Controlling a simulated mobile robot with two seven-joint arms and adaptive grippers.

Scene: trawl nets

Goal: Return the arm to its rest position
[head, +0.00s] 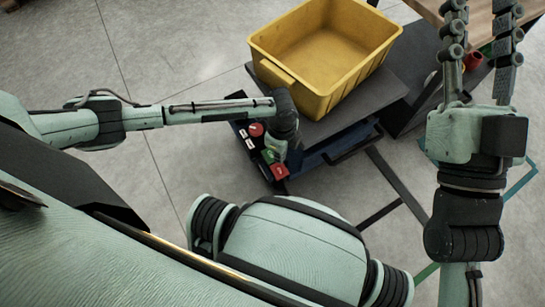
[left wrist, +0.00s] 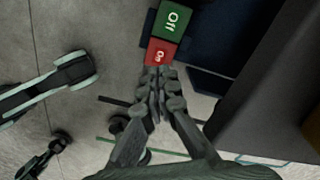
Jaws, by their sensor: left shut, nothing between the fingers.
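My left arm reaches in from the left in the head view, and its gripper (head: 277,147) points down over the control panel at the cart's near end. In the left wrist view the left gripper's fingers (left wrist: 157,84) are together and empty. Their tips are close to a red "On" button (left wrist: 159,53), with a green "Off" button (left wrist: 172,20) beyond it. I cannot tell if the tips touch the red button. My right gripper (head: 481,45) is at the upper right of the head view, its two fingers apart with nothing between them.
A yellow bin (head: 290,83), empty, stands on a dark cart (head: 385,94) just beyond the left gripper. A wooden tabletop (head: 428,8) is at the upper right. The grey floor (head: 160,50) left of the cart is clear.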

